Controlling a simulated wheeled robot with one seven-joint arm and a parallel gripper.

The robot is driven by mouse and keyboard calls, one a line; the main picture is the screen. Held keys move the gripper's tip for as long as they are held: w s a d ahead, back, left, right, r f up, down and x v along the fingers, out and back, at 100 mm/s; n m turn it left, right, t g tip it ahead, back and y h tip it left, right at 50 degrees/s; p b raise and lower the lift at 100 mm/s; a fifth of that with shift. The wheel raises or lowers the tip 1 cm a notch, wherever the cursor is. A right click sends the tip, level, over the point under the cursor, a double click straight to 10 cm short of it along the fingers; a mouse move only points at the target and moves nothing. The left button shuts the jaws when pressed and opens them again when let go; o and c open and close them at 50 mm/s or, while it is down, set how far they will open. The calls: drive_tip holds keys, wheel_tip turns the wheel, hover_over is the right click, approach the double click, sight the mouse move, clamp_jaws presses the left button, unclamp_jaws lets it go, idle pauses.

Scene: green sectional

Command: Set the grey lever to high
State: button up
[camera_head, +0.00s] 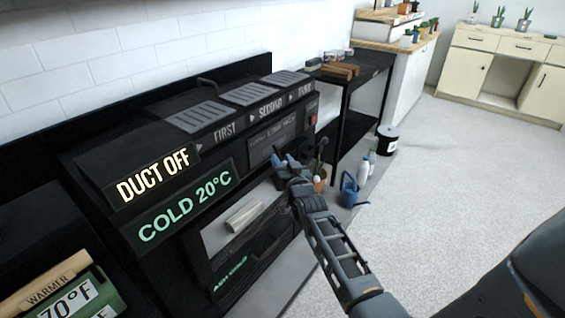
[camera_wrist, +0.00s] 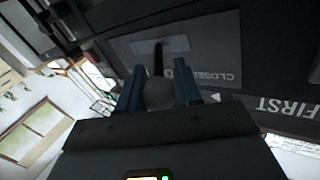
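A grey rounded knob (camera_wrist: 158,94) on a dark stem, which looks like the grey lever, shows in the wrist view. It lies between the two blue fingers of my gripper (camera_wrist: 160,88), one on each side. Whether the fingers press on it or only stand around it, I cannot tell. Behind it is a grey panel (camera_wrist: 217,62) marked "CLOSED", seen upside down. In the head view my gripper (camera_head: 288,163) is at the front of the black machine (camera_head: 85,160), near its right end, and the lever is hidden there. No "high" mark is readable.
The machine front has "DUCT OFF" (camera_head: 155,175) and "COLD 20°C" (camera_head: 187,213) signs and a light roll-shaped handle (camera_head: 244,216) below. A black side table (camera_head: 345,110) stands right of it. A blue watering can (camera_head: 349,190) and bottles stand on the floor. Open floor lies right.

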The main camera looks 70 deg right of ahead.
clamp_jaws()
drive_tip(key=shift+f+b, duration=0.15)
drive_tip(key=shift+b, duration=0.4)
drive_tip(key=shift+s+d, duration=0.15)
